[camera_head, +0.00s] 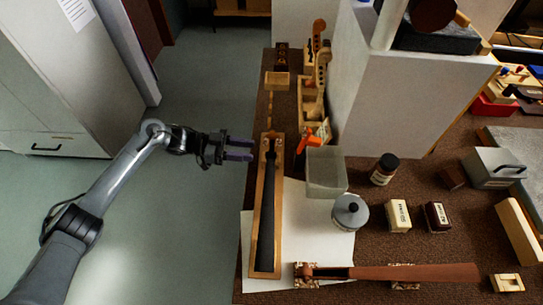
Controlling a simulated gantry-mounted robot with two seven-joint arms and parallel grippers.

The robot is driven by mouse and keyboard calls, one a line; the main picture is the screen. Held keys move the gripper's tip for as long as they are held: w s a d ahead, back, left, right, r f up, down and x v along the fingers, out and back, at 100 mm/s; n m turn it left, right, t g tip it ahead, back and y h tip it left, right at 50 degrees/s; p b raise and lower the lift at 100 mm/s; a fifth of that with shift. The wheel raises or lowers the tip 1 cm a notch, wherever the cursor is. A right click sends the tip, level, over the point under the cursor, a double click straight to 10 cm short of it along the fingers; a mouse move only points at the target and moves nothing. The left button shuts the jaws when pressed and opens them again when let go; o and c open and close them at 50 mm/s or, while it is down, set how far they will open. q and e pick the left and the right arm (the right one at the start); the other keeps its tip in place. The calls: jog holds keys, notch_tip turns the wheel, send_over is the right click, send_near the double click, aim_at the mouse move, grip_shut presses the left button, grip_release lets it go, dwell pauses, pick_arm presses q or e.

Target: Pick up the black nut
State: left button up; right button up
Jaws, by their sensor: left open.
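My left gripper (250,149) comes in from the left, open and empty, its two fingers pointing right. Its fingertips show just left of the upper end of a long wooden tray (254,240), with no visible contact. A long black fingerboard (266,215) lies in this tray. A small dark shape (271,146) shows at the tray's upper end; it is too small to tell whether it is the black nut. I cannot make out the black nut for sure anywhere else. My right gripper is not in view.
A clear bin (326,172), an orange clamp (311,137) and a grey-lidded jar (350,213) stand right of the tray. Wooden scroll necks (320,75) stand behind. A brown neck (410,272) lies in front. A tall white block (400,100) rises at the back.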

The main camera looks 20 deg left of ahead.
aim_at(263, 157)
pick_arm(q)
jog(key=shift+w+d+f, duration=0.15)
jog(key=shift+w+d, duration=0.05)
jog(key=shift+d, duration=0.45)
jog(key=b+x, duration=0.1)
jog(key=x, duration=0.3)
jog(key=shift+d+b, duration=0.15)
jog(key=shift+b, duration=0.15)
jog(key=shift+c, duration=0.3)
grip_shut()
